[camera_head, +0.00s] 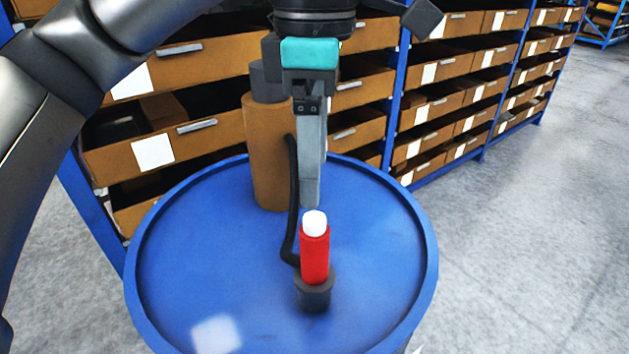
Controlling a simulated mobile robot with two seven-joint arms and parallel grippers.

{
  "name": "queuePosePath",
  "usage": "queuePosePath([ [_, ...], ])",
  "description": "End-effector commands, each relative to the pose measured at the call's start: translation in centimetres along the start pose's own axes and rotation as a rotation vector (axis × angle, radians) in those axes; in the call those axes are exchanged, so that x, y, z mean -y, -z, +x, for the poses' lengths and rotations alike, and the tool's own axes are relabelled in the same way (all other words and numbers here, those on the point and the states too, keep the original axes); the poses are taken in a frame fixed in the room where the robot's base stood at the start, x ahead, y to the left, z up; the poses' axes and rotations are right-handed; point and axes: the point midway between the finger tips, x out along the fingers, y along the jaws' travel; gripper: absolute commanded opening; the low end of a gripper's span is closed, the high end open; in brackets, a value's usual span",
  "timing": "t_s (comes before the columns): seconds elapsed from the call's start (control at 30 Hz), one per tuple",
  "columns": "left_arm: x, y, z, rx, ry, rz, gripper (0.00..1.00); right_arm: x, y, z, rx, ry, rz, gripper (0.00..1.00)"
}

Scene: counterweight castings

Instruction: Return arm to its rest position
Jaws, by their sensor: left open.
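My left arm comes in from the upper left, and its left gripper (311,198) points straight down over the blue round drum top (185,255). The gripper is open and seen nearly edge-on, so one finger largely hides the other. Below its fingertips a red cylinder with a white top (315,255) stands upright in a dark grey round base (314,293). Nothing shows held in the gripper. Whether the fingertips touch the white top cannot be told from this angle. My right gripper is not in view.
A brown cylinder with a grey top (270,150) stands behind the gripper, partly hidden by it. A thin black curved piece (292,205) runs down beside the fingers. Blue shelving with brown bins (435,70) stands behind. Grey floor (530,230) is open at right.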

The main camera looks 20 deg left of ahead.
Motion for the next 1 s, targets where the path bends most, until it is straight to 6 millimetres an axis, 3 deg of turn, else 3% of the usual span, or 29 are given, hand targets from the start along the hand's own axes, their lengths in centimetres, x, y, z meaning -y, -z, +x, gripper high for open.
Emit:
queuePosePath([
  [0.53, 0.0, 0.0, -1.1, -0.001, 0.001, 0.000, 0.80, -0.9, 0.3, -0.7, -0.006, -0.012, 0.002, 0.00],
  [0.8, 0.0, 0.0, -6.3, 0.000, 0.000, 0.000, 0.80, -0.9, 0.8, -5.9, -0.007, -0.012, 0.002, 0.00],
  [1.0, 0.0, 0.0, -9.1, 0.000, 0.001, 0.000, 0.80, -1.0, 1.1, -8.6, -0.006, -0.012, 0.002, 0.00],
])
